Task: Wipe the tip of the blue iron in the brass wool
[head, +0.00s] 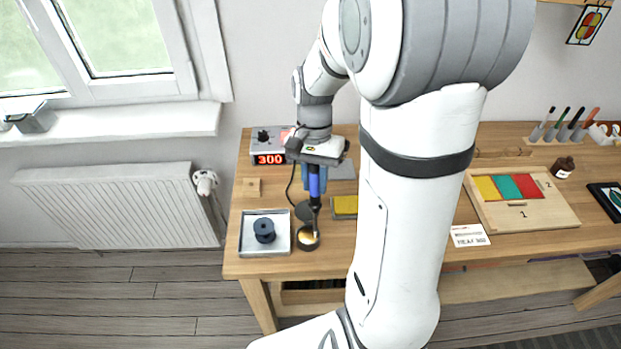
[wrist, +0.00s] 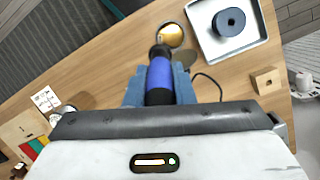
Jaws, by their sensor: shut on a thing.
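My gripper (head: 314,178) is shut on the blue iron (head: 314,188) and holds it upright, tip down. In the wrist view the blue handle of the iron (wrist: 159,78) sits between my two blue fingers (wrist: 159,92). The brass wool (head: 307,237) is a golden pad in a dark round cup near the table's front edge. The iron's tip end is at the cup in the head view; I cannot tell whether it touches the wool. In the wrist view the brass wool (wrist: 172,34) lies just beyond the iron's lower end, partly hidden by it.
A metal tray (head: 247,243) with a dark blue spool (head: 264,230) lies left of the cup. A station showing 300 (head: 268,159) stands behind, with a black cable running forward. A yellow-topped sponge (head: 344,207) lies right of the cup. A wooden block (head: 252,187) stands behind the tray.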

